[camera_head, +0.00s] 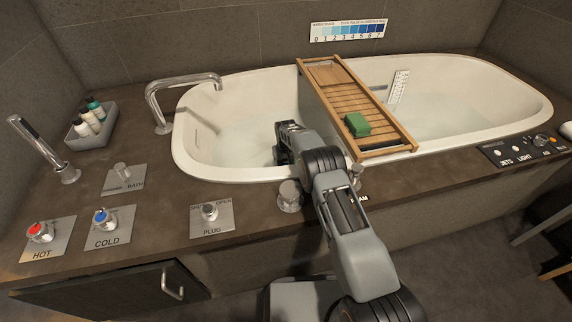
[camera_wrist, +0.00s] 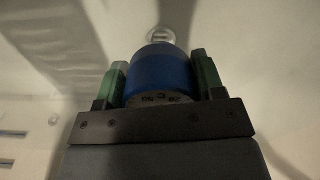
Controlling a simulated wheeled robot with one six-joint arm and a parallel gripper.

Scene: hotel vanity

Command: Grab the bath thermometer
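The bath thermometer (camera_wrist: 160,73) is a blue round-topped body with a pale dial face marked with numbers and a C. In the wrist view it stands between the two green fingers of my gripper (camera_wrist: 160,80). The fingers lie close along both its sides, with little or no gap. I cannot tell whether they press on it. In the head view my gripper (camera_head: 285,155) reaches down inside the near side of the bathtub (camera_head: 215,177), left of the wooden tray. The arm hides the thermometer there.
The wooden tray (camera_head: 322,77) spans the tub right of my arm, with a green block (camera_head: 357,124) on it. A spout (camera_head: 160,105) and hand shower (camera_head: 45,150) stand left. Knobs line the near rim. A drain (camera_wrist: 162,35) shows beyond the thermometer.

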